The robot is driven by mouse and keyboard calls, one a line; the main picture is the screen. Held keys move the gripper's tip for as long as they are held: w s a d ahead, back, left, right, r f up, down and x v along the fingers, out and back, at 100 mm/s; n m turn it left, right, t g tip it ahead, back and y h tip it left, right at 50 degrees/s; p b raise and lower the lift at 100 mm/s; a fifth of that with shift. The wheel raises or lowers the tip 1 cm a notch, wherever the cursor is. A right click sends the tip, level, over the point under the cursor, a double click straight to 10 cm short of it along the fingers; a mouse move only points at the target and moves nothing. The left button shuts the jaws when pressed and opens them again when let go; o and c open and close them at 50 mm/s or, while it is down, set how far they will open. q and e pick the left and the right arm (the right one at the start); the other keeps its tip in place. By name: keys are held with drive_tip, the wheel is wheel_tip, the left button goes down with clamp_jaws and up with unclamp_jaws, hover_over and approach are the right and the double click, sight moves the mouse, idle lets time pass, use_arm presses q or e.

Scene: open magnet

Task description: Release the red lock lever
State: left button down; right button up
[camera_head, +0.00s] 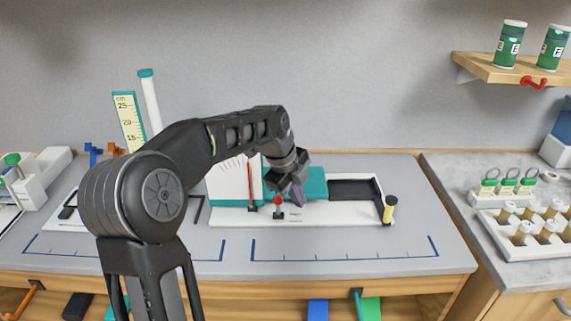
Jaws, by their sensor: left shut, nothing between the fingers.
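The red lock lever (277,200) is a small red knob on a dark stem at the front of a white apparatus base (340,215). A teal block (314,184) sits behind it on the base. My left gripper (298,200) is shut and empty, pointing down just right of the red knob and over the teal block's front. I cannot tell whether it touches the knob. A thin red upright pointer (250,182) stands left of the knob before a white panel. My right gripper is not in view.
A yellow post with a black cap (389,209) stands at the base's right end, beside a dark recess (353,189). A ruler and white tube stand at the back left. The grey tabletop (345,246) in front is clear. A rack of vials (530,232) is on the right bench.

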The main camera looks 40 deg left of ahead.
use_arm(q)
drive_tip(key=w+a+r, duration=0.2)
drive_tip(key=a+r, duration=0.3)
drive_tip(key=r, duration=0.3)
drive_tip(key=shift+w+a, duration=0.15)
drive_tip(key=shift+a, duration=0.1)
